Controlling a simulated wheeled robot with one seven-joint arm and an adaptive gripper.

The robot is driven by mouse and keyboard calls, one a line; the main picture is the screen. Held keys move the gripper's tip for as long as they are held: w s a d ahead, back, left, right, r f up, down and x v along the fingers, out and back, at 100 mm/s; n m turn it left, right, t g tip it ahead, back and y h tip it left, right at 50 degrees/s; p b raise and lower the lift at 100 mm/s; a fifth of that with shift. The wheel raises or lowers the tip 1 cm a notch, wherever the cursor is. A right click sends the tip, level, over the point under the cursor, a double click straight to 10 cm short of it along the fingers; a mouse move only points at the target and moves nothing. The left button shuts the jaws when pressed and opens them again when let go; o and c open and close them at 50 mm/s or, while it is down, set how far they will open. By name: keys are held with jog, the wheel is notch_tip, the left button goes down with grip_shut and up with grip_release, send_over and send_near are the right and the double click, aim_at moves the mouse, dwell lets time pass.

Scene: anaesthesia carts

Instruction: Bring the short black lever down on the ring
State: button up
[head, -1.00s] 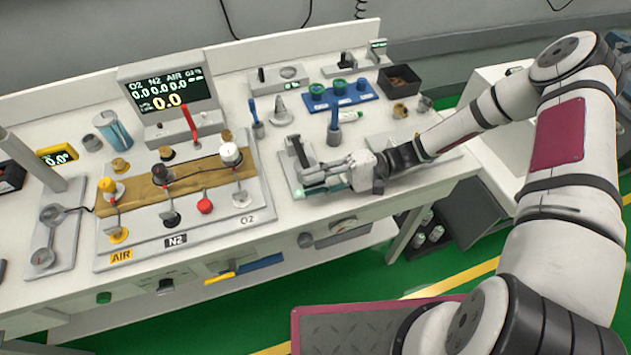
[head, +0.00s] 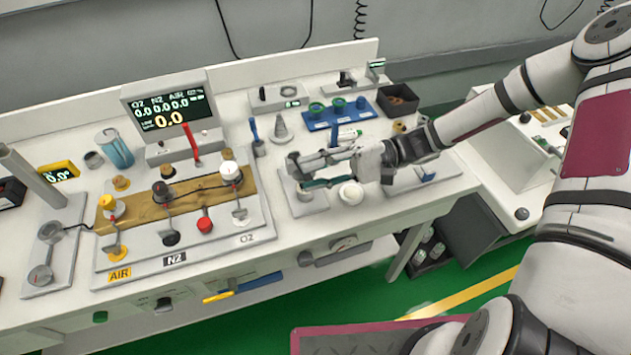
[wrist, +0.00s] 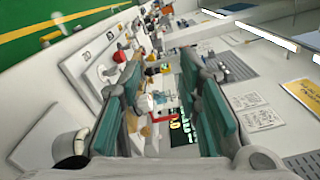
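My gripper (head: 301,172) reaches in from the right, low over a small grey plate (head: 312,208) at the bench's front. Its teal-padded fingers are apart, with nothing seen held between them in the wrist view (wrist: 160,80). The short black lever is mostly hidden behind the fingers; I cannot tell its exact angle or whether a finger touches it. A short metal ring (head: 305,194) stands on the plate just below the fingers. A round metal rim (wrist: 82,139) shows left of the fingers in the wrist view; I cannot tell whether it is the same ring.
A gas panel with a brown strip (head: 140,205) and upright valves stands to the left. A blue-handled lever (head: 254,130) and a grey cone (head: 280,125) stand behind. A blue tray (head: 325,125) and a black bin (head: 401,87) lie further back.

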jog(key=shift+r, duration=0.1)
jog(key=shift+s, duration=0.1)
grip_shut()
jog(key=r+n+h, duration=0.1)
jog(key=n+h, duration=0.4)
jog(key=r+n+h+b, duration=0.1)
jog(key=n+h, duration=0.4)
jog(key=r+n+h, duration=0.2)
jog(key=n+h, duration=0.2)
jog(key=n, duration=0.2)
jog(key=shift+w+g+h, duration=0.3)
jog(key=shift+h, duration=0.1)
notch_tip(320, 180, up, 9)
jog(key=w+a+n+t+h+b, duration=0.1)
jog(key=w+n+t+h, duration=0.25)
jog(key=n, duration=0.25)
jog(key=shift+y, duration=0.25)
jog(key=s+f, duration=0.1)
jog(key=f, duration=0.3)
jog(key=s+f+p, duration=0.1)
jog(key=f, duration=0.4)
jog(key=s+f, duration=0.1)
jog(key=f, duration=0.3)
jog(key=shift+d+f, duration=0.1)
jog(key=shift+f, duration=0.25)
